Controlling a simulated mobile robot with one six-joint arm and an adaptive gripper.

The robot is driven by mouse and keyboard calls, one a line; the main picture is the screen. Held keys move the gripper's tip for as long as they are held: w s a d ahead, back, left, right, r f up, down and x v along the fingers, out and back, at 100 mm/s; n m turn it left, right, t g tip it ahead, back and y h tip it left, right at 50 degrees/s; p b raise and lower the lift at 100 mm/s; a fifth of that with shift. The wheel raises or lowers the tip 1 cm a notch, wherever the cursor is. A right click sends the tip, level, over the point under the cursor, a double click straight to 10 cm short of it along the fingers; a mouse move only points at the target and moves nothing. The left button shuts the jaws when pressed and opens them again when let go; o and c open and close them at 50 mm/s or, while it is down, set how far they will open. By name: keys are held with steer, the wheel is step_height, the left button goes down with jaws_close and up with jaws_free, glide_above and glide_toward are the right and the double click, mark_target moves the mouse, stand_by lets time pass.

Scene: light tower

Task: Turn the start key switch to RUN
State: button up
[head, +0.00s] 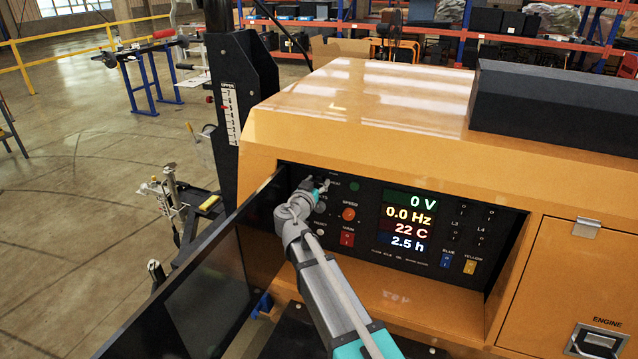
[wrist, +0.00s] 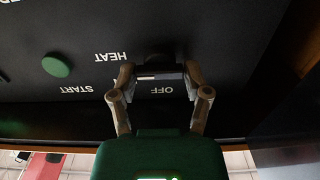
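The black control panel (head: 372,232) is set into the orange machine housing (head: 330,110). My gripper (head: 316,185) is at its upper left part and hides the start key switch there in the head view. In the wrist view, upside-down labels OFF, HEAT and START surround a dark round switch (wrist: 160,61) with a pale bar across it. My gripper's fingers (wrist: 160,74) are apart, one on each side of this switch. I cannot tell whether they touch it. The green round lamp (wrist: 56,65) is left of it.
The panel's dark open door (head: 195,285) stands left of my arm. The orange ledge (head: 400,300) runs below the panel.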

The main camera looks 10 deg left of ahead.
steer(key=c, duration=0.4)
steer(key=shift+d, duration=0.3)
steer(key=shift+c, duration=0.7)
steer(key=shift+a, duration=0.25)
steer(key=shift+n, duration=0.3)
steer(key=n, duration=0.4)
steer(key=shift+a+n, duration=0.1)
steer(key=shift+n, duration=0.2)
steer(key=shift+a+n, duration=0.1)
steer(key=shift+n, duration=1.7)
